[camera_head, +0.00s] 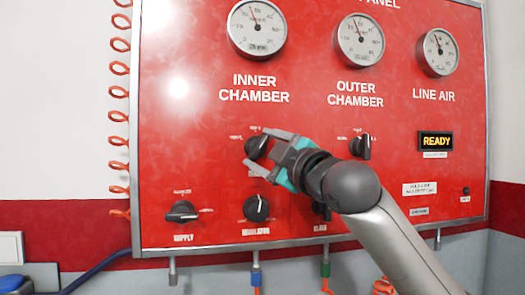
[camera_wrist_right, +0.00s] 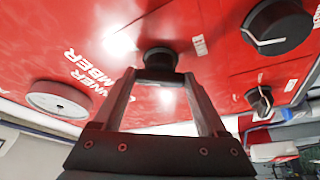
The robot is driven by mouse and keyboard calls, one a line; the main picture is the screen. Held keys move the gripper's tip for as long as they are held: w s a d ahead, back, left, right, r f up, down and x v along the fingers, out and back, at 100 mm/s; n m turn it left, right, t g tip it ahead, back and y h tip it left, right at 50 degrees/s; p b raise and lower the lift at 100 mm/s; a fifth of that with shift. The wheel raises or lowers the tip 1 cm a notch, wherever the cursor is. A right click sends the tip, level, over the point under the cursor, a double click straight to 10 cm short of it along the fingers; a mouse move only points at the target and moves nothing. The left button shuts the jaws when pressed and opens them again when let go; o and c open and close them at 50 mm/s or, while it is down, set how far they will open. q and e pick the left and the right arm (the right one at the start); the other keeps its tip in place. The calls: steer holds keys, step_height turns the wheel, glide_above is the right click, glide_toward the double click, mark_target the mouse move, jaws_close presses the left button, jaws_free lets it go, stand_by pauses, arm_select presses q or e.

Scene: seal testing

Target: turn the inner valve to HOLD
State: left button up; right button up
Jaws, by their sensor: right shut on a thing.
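The inner valve is a black knob (camera_head: 254,149) on the red panel (camera_head: 215,125), below the INNER CHAMBER lettering. It also shows in the right wrist view (camera_wrist_right: 160,56), at the fingertips. My right gripper (camera_head: 257,148) is at this knob, one finger above it and one below, and is shut on it. Its two fingers also show in the right wrist view (camera_wrist_right: 160,76). Small white labels sit around the knob, too small to read, so I cannot tell which setting it points at. My left gripper is not in view.
The outer chamber knob (camera_head: 360,146) is right of my gripper. The supply knob (camera_head: 182,211) and regulator knob (camera_head: 256,208) are below; another knob (camera_head: 321,208) is partly behind my arm. Gauges line the top. A display (camera_head: 436,141) reads READY. An orange coiled hose (camera_head: 119,115) hangs left.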

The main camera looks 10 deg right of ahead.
steer(key=n+g, duration=0.1)
steer(key=n, duration=0.2)
steer(key=n+g, duration=0.1)
steer(key=n, duration=0.2)
steer(key=shift+r, duration=0.2)
steer(key=shift+n+g, duration=0.3)
steer(key=shift+n, duration=0.1)
steer(key=o, duration=1.3)
steer(key=shift+s+d, duration=0.1)
steer(key=shift+s, duration=0.05)
steer(key=shift+s+d, duration=0.15)
steer(key=shift+s, duration=0.2)
steer(key=b+v, duration=0.4)
steer(key=v, duration=1)
steer(key=shift+b, duration=0.35)
